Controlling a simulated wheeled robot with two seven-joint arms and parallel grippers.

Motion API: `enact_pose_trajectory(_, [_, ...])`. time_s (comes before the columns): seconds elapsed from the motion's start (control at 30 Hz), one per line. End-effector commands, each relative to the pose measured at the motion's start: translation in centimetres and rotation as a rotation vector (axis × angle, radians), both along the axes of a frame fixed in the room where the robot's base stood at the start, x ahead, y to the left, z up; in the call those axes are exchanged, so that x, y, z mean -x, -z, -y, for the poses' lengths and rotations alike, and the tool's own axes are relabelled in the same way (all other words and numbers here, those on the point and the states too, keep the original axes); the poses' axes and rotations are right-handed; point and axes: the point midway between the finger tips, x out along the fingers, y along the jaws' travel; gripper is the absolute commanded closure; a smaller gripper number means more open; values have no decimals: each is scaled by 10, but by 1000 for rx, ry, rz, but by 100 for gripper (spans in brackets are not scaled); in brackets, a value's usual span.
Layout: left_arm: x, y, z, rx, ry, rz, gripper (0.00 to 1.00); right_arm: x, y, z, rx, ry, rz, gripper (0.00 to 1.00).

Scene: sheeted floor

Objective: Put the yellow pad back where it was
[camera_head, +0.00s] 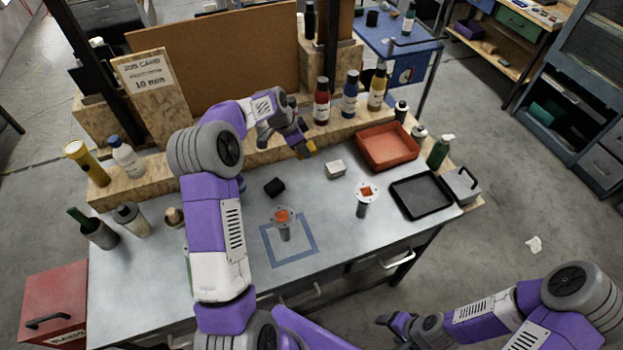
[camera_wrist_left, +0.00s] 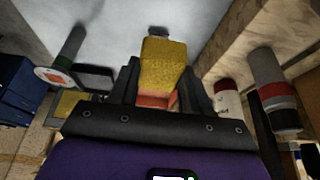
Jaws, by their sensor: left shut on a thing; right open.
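The yellow pad (camera_head: 311,146) is in my left gripper (camera_head: 304,149), above the back of the grey bench top. In the left wrist view the pad (camera_wrist_left: 164,62) is a yellow block with an orange-red part nearer the palm, held between the two dark fingers (camera_wrist_left: 160,82). My right gripper (camera_head: 398,324) is open at the lower right, off the bench's front edge. A black block (camera_head: 274,187) and a pale block (camera_head: 335,168) lie on the bench. A blue square outline (camera_head: 271,251) marks the front of the bench.
A red tray (camera_head: 387,146) and a black tray (camera_head: 422,196) are at the right. Several bottles (camera_head: 350,95) stand along the back ledge. Free bench lies between the stands.

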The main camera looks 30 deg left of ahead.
Motion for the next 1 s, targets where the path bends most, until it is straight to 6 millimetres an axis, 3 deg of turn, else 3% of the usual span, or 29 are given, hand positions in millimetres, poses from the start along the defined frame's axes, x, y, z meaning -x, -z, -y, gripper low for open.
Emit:
enact_pose_trajectory(0.1, [0, 24, 0, 0, -1, 0, 80, 1, 24, 0, 0, 0, -1, 33])
enact_pose_trajectory(0.3, [0, 44, 0, 0, 0, 0, 80, 0, 44, 0, 0, 0, 0, 33])
enact_pose_trajectory(0.43, [0, 57, 0, 1, 0, -2, 80, 0, 46, 0, 0, 0, 0, 33])
enact_pose_trajectory(0.63, [1, 93, 0, 1, 0, -4, 80, 0, 48, 0, 0, 0, 0, 33])
enact_pose_trajectory(1.0, [1, 132, 0, 1, -1, -2, 80, 0, 50, 0, 0, 0, 0, 33])
